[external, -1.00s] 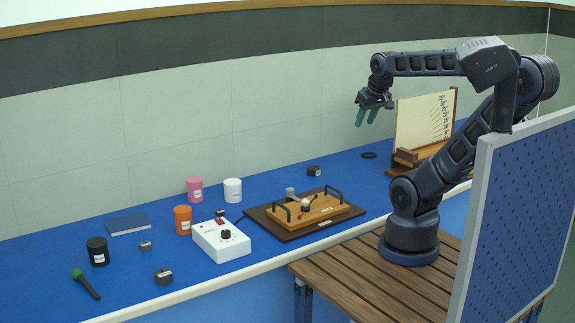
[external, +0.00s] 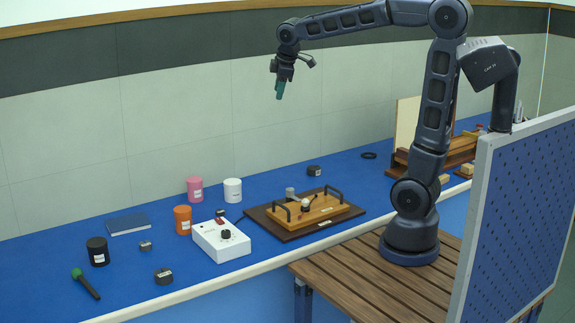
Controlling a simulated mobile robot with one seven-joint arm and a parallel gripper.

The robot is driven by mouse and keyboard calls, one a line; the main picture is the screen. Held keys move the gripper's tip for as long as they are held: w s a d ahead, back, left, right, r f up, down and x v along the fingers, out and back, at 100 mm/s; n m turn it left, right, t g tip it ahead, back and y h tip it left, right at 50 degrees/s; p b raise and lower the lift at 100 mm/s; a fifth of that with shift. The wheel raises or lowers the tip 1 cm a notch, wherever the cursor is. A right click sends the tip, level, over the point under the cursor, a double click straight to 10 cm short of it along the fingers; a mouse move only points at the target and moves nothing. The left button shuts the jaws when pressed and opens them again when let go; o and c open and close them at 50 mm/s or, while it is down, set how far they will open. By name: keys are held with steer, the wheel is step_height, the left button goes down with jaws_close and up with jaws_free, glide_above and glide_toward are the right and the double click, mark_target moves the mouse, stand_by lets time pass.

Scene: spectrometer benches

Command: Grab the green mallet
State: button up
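The green mallet (external: 85,283) lies at the front left of the blue bench, with a round green head toward the back and a dark handle toward the front. My gripper (external: 279,91) hangs in the air high above the bench, well to the right of the mallet and far above it. Its teal fingers point down. They overlap in this view, so the gap between them cannot be told. No object shows between them.
A black jar (external: 97,251) and a small dark block (external: 163,276) stand near the mallet. A blue book (external: 128,224), an orange jar (external: 183,220), a white box with a knob (external: 220,240) and a wooden board with handles (external: 312,212) lie further right. A perforated panel (external: 520,215) stands at right.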

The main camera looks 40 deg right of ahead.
steer(key=w+a+f+n, duration=0.2)
steer(key=w+a+n, duration=0.2)
steer(key=a, duration=0.6)
steer(key=w+a+f+n, duration=0.1)
steer(key=w+a+n, duration=0.25)
steer(key=a, duration=0.75)
steer(key=n, duration=1.8)
glide_above(84, 281)
steer(key=s+d, duration=0.1)
steer(key=s, duration=0.3)
step_height(84, 281, down, 30)
steer(key=shift+t+y, duration=0.3)
steer(key=x, duration=1)
steer(key=shift+s+a, duration=0.15)
jaws_close()
